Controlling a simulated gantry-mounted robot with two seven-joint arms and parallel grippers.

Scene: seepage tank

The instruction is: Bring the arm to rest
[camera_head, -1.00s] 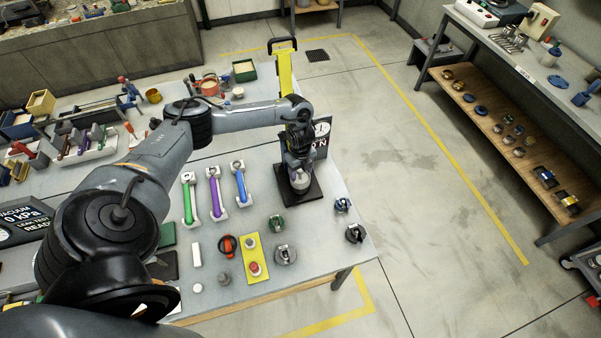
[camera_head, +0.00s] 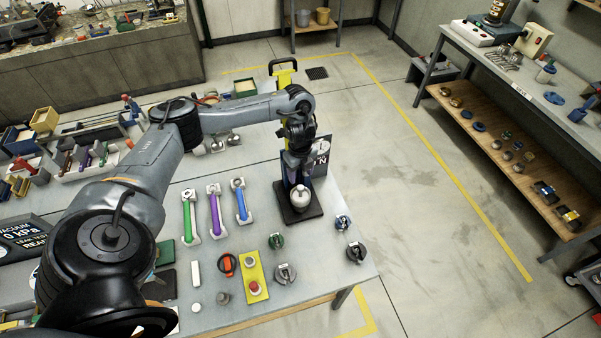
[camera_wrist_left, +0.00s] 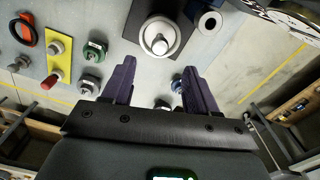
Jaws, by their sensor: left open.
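My left arm comes in from the left and bends down over the bench. My left gripper (camera_head: 296,172) points down, close behind a silver round-topped knob (camera_head: 300,196) on a black base plate (camera_head: 299,213). In the left wrist view, the gripper's two dark purple fingers (camera_wrist_left: 157,85) are spread with nothing between them. The silver knob (camera_wrist_left: 159,37) shows beyond them on its black plate, apart from the fingertips. My right gripper is not in view.
A dial panel (camera_head: 322,158) stands right behind the gripper. Green (camera_head: 190,217), purple (camera_head: 215,211) and blue (camera_head: 240,202) handled bars lie to its left. A yellow two-button plate (camera_head: 252,275) and several small fittings lie in front. Open floor (camera_head: 410,190) is to the right.

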